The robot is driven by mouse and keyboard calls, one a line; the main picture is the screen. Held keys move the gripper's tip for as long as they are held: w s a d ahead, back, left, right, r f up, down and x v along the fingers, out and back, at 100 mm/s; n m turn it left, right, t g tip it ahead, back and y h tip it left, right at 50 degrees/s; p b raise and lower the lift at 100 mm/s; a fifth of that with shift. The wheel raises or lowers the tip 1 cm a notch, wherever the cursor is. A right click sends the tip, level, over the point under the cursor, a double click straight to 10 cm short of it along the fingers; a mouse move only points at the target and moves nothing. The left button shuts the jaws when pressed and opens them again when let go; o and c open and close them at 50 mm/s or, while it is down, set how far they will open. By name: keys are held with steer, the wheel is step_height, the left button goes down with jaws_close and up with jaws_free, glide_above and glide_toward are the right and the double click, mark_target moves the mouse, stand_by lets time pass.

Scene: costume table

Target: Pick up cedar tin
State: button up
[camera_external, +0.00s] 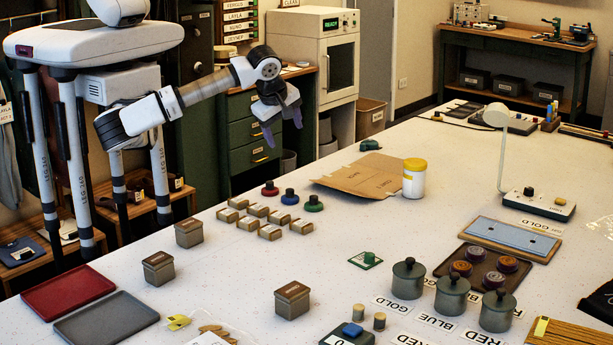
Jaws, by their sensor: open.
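Three small square grey-brown tins with labelled lids stand on the white table: one tin (189,232) at the left edge, one tin (158,268) nearer the red tray, and one tin (292,299) at the front middle. Their lid labels are too small to read, so I cannot tell which is the cedar tin. My gripper (283,128) is open and empty, with purple fingers pointing down. It is raised at the far left side of the table, well away from all three tins.
A red tray (68,291) and a grey tray (106,320) lie at the front left. Several small boxes (248,223) and three coloured knobbed pieces (290,197) stand beyond the tins. Lidded grey pots (408,280) stand to the right. Table space around the front-middle tin is clear.

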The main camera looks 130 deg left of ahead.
steer(key=w+d+f+m+t+h+p, duration=0.1)
steer(key=w+d+m, duration=0.15)
steer(key=d, duration=0.45)
steer(key=w+d+f+m+t+h, duration=0.1)
steer(key=d+f+m, duration=0.15)
steer(key=d, duration=0.45)
steer(key=m+h+p, duration=0.2)
steer(key=m+h, duration=0.2)
steer(key=m, duration=0.6)
glide_above(157, 258)
step_height(157, 258, down, 4)
step_height(157, 258, down, 8)
steer(key=b, duration=0.4)
steer(key=shift+s+d, duration=0.1)
step_height(157, 258, down, 5)
steer(key=shift+f+b, duration=0.15)
steer(key=shift+b, duration=0.75)
steer(key=c, duration=1.1)
